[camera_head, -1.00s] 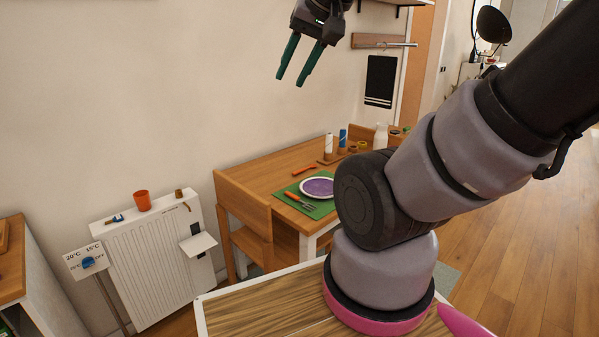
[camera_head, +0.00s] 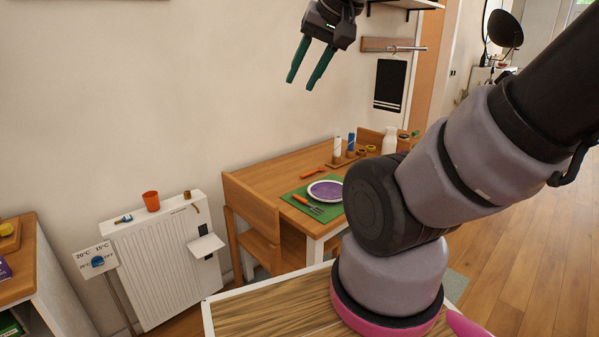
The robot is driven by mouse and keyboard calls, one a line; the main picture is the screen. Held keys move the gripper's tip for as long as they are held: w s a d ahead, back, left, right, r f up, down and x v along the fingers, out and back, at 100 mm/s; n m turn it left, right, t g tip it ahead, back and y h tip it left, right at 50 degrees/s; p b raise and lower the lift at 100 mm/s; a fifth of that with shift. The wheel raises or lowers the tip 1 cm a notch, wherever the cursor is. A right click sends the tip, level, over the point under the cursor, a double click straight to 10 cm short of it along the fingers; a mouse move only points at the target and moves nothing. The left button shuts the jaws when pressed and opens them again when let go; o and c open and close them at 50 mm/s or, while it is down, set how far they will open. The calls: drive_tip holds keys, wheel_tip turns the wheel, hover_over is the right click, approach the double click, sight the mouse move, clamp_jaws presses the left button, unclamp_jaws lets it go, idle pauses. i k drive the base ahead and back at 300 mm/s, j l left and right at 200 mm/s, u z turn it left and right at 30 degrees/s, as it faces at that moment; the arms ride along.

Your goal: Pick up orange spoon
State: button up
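An orange utensil (camera_head: 312,173) lies on the wooden table (camera_head: 270,177) behind the green placemat; it is too small to tell for sure that it is the spoon. An orange-handled fork (camera_head: 308,204) lies on the placemat (camera_head: 332,212), left of and in front of a plate with a purple centre (camera_head: 326,190). My gripper (camera_head: 301,84) is raised high in front of the wall, well above the table. Its two green fingers point down and stand apart, with nothing between them.
A wooden chair (camera_head: 252,215) stands at the table's left side. A white radiator (camera_head: 155,265) with an orange cup (camera_head: 151,201) on it is further left. Bottles and jars stand at the table's back right, near a white bottle (camera_head: 389,140). My arm hides the table's right part.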

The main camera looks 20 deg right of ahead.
sight(320, 170)
drive_tip(key=i+l, duration=0.3)
drive_tip(key=i, duration=0.15)
drive_tip(key=i+l, duration=0.3)
drive_tip(key=i, duration=0.2)
